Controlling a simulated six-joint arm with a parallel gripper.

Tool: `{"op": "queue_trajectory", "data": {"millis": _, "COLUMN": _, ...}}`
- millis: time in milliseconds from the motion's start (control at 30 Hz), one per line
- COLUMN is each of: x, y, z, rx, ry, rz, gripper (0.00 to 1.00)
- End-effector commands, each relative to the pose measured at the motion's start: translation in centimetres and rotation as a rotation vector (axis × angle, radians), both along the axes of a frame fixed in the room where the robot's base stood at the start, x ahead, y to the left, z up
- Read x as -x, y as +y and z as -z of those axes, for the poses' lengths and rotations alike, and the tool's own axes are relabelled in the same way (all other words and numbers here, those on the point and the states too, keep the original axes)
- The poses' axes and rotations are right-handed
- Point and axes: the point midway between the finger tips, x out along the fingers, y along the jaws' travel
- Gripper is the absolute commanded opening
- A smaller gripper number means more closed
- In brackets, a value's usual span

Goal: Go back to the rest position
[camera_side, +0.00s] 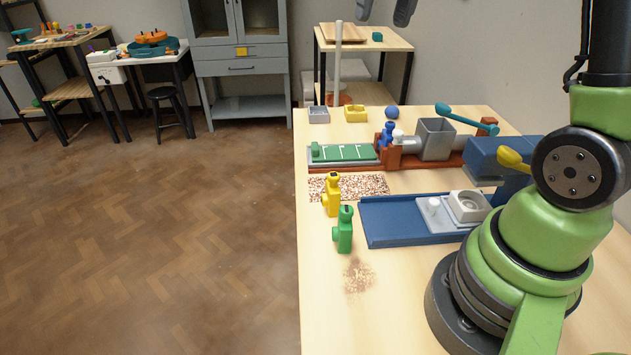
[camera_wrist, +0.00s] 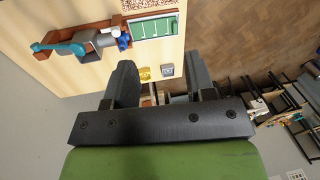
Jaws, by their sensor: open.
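My gripper (camera_wrist: 160,62) is open and empty in the wrist view, its two dark fingers apart with nothing between them close by. In the side view only the tips of my gripper (camera_side: 385,8) show at the top edge, high above the table. My green arm stands at the right. The wooden worktable (camera_side: 400,290) lies below, with its tools and blocks apart from the gripper.
A green board (camera_side: 343,152), a red-brown fixture with a grey hopper (camera_side: 436,139) and a blue press (camera_side: 490,158) stand on the table. Yellow (camera_side: 331,196) and green (camera_side: 344,230) bottle-like pieces stand near its left edge. A grey box (camera_side: 319,115) and yellow box (camera_side: 355,114) sit behind.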

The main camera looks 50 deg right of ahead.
Motion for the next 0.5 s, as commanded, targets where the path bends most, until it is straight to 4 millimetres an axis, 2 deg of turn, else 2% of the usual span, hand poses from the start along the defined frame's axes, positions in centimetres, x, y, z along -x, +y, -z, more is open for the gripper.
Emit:
{"op": "queue_trajectory", "data": {"millis": 33, "x": 1.2, "y": 1.8, "z": -0.8, "rx": 0.015, "ry": -0.048, "rz": -0.041, "gripper": 0.50}}
{"op": "queue_trajectory", "data": {"millis": 200, "x": 5.4, "y": 6.5, "z": -1.6, "rx": 0.045, "ry": -0.210, "rz": -0.149, "gripper": 0.50}}
{"op": "queue_trajectory", "data": {"millis": 333, "x": 8.8, "y": 9.3, "z": -1.0, "rx": 0.051, "ry": -0.338, "rz": -0.215, "gripper": 0.50}}
{"op": "queue_trajectory", "data": {"millis": 500, "x": 12.3, "y": 11.3, "z": 0.6, "rx": 0.045, "ry": -0.470, "rz": -0.270, "gripper": 0.50}}
